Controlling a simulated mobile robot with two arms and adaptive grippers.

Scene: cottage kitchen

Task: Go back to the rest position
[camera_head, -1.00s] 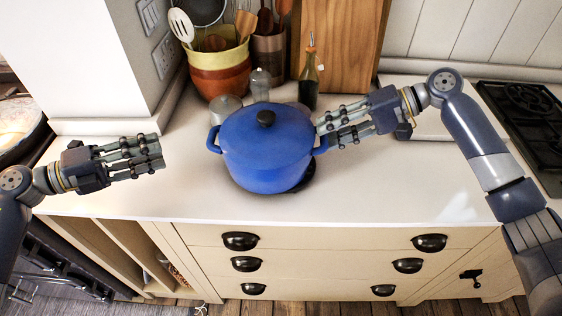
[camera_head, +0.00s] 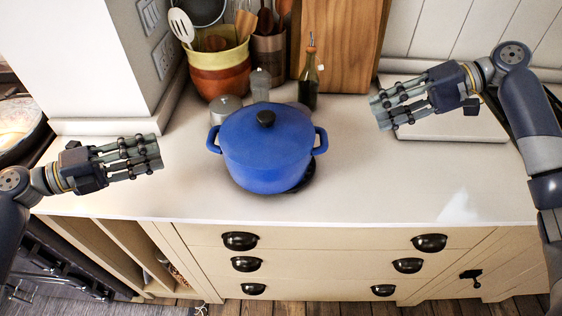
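A blue lidded pot (camera_head: 266,150) stands on the white counter, with a dark knob on its lid and a handle at each side. My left gripper (camera_head: 160,152) is to the left of the pot, apart from it, with nothing in it. My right gripper (camera_head: 376,112) is to the right of the pot, clear of its right handle, with nothing in it. The fingers of both look extended with gaps between them, and both look open.
Behind the pot are a striped utensil pot (camera_head: 218,72), small glass jars (camera_head: 261,82), an oil bottle (camera_head: 309,82) and a wooden board (camera_head: 338,45). A pale board (camera_head: 450,124) lies under my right gripper. The counter (camera_head: 400,180) at front right is clear.

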